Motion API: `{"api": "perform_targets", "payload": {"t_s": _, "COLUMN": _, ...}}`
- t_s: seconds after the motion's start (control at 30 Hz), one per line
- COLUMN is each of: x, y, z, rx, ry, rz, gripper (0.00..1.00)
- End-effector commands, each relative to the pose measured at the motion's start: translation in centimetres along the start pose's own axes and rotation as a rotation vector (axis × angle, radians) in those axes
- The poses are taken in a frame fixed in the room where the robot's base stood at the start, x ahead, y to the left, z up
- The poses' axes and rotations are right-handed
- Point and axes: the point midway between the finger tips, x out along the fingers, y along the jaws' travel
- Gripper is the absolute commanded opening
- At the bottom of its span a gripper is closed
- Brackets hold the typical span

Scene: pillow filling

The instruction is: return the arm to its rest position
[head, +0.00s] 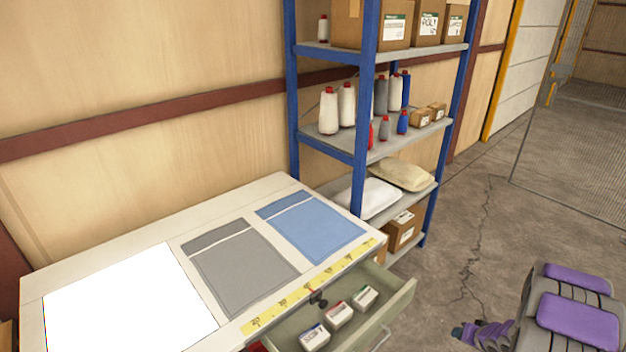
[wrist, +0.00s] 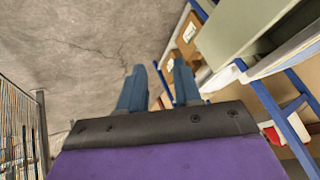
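My gripper (wrist: 158,76) shows in the wrist view as two blue fingers standing apart, with floor visible between them and nothing held. In the head view my purple and grey arm (head: 578,318) is at the lower right, over the floor and to the right of the table. It is apart from the table and the open drawer. I cannot make out the fingers clearly in the head view.
A table (head: 155,237) bears a white panel (head: 125,305), a grey cover (head: 243,270) and a blue cover (head: 312,230). Its drawer (head: 402,293) stands open with small boxes. A blue-framed shelf (head: 365,100) holds spools, boxes and pillows. Floor (head: 470,230) on the right is clear.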

Motion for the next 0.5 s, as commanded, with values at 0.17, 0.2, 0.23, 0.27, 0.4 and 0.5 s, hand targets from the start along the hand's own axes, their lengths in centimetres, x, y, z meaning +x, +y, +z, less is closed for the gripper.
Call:
{"api": "perform_targets", "payload": {"t_s": 0.17, "x": -4.4, "y": -1.4, "z": -3.9, "rx": -0.109, "ry": 0.013, "rz": 0.190, "gripper": 0.33}}
{"api": "perform_targets", "payload": {"t_s": 0.2, "x": -5.5, "y": -1.7, "z": -4.4, "rx": -0.127, "ry": 0.010, "rz": 0.231, "gripper": 0.33}}
{"api": "perform_targets", "payload": {"t_s": 0.23, "x": -6.3, "y": -2.0, "z": -4.8, "rx": -0.140, "ry": 0.008, "rz": 0.257, "gripper": 0.33}}
{"api": "perform_targets", "payload": {"t_s": 0.27, "x": -7.2, "y": -2.4, "z": -5.1, "rx": -0.152, "ry": 0.004, "rz": 0.286, "gripper": 0.33}}
{"api": "perform_targets", "payload": {"t_s": 0.4, "x": -11.4, "y": -4.4, "z": -6.0, "rx": -0.194, "ry": -0.016, "rz": 0.395, "gripper": 0.33}}
{"api": "perform_targets", "payload": {"t_s": 0.5, "x": -14.4, "y": -6.2, "z": -5.7, "rx": -0.214, "ry": -0.044, "rz": 0.455, "gripper": 0.33}}
